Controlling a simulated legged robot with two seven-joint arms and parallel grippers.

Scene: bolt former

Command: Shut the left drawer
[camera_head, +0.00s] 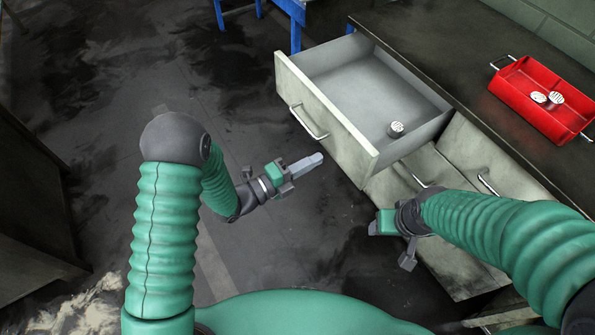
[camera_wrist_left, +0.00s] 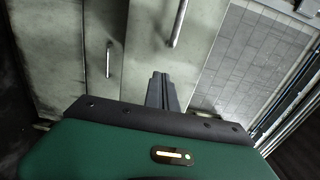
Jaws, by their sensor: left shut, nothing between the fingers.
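The left drawer (camera_head: 322,118) is pulled far out of the dark-topped cabinet, its tray visible from above. Its pale front carries a metal bar handle (camera_head: 308,122). A small ribbed metal part (camera_head: 396,129) stands inside near the right wall. My left gripper (camera_head: 318,159) is shut and empty, in front of the drawer front and below the handle in the picture, apparently apart from it. In the left wrist view its closed fingers (camera_wrist_left: 161,92) point toward pale panels with bar handles. My right gripper (camera_head: 380,224) is beside the lower cabinet fronts; its fingers are not clearly visible.
Closed drawer fronts with handles (camera_head: 425,178) are right of the open drawer. A red tray (camera_head: 526,98) with small metal parts is on the cabinet top (camera_head: 440,40). A blue frame (camera_head: 296,35) stands behind. Dark floor (camera_head: 100,120) is open at left.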

